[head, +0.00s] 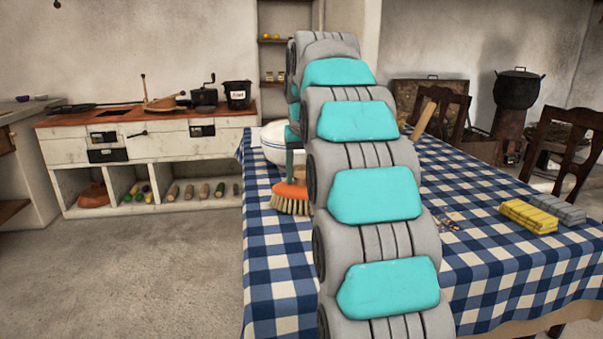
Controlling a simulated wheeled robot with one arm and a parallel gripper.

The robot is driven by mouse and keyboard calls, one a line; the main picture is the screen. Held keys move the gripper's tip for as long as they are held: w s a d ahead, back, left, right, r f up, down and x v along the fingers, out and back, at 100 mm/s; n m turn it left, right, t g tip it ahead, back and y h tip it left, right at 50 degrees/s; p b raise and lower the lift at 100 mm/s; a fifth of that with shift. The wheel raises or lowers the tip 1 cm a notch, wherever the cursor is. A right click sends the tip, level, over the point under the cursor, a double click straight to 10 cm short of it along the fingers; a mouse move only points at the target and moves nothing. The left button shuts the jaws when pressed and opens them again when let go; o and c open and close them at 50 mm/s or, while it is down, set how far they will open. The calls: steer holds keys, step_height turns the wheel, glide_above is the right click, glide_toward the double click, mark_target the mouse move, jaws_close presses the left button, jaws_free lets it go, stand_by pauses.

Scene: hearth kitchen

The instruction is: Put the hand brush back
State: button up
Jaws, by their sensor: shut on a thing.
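The hand brush (291,196) has an orange body and pale bristles pointing down. It shows just left of my arm, in front of the checked tablecloth (272,277). My gripper (294,172) is largely hidden behind my arm. The visible part is right above the brush, and it is shut on the brush. I cannot tell whether the bristles touch the cloth or hang a little above it.
A white bowl (273,142) stands on the table behind the brush. Yellow (528,216) and grey (559,208) folded cloths lie at the right. Small orange-brown bits (449,222) lie right of my arm. Chairs (566,138) stand behind the table. Open floor (150,270) lies left.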

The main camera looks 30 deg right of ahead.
steer(key=shift+f, duration=0.15)
steer(key=o, duration=1.3)
